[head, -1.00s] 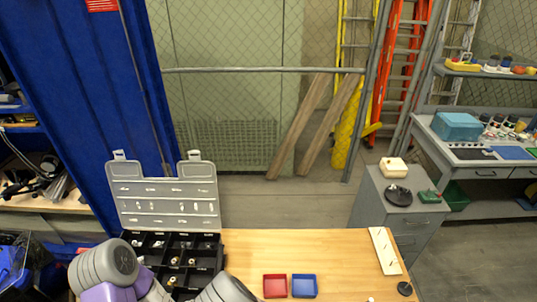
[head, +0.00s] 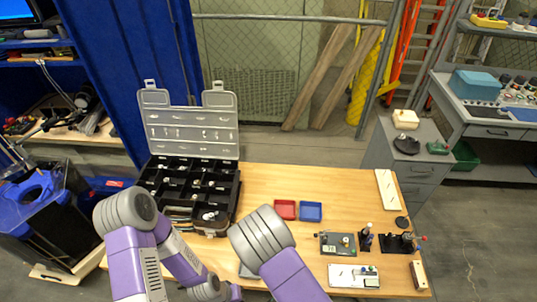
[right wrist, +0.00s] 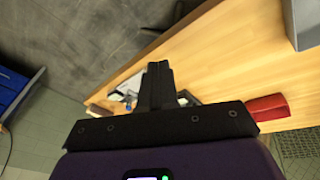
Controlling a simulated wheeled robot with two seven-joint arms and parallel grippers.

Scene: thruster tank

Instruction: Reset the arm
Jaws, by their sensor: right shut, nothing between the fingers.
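My right gripper (right wrist: 157,82) shows in the right wrist view as dark fingers pressed together with nothing between them. Behind it lie a wooden tabletop edge and grey floor. In the head view my purple and grey left arm (head: 180,262) is bent at the lower left, over the table's front left. My right arm (head: 285,270) rises at the bottom middle, in front of the table. Neither gripper's fingers can be made out in the head view.
The wooden table (head: 265,181) holds an open black parts organizer (head: 147,185), a red tray (head: 285,209), a blue tray (head: 310,210) and small fixtures at the right. A grey cabinet (head: 398,165) stands behind right. A dark bin with blue (head: 38,200) stands at left.

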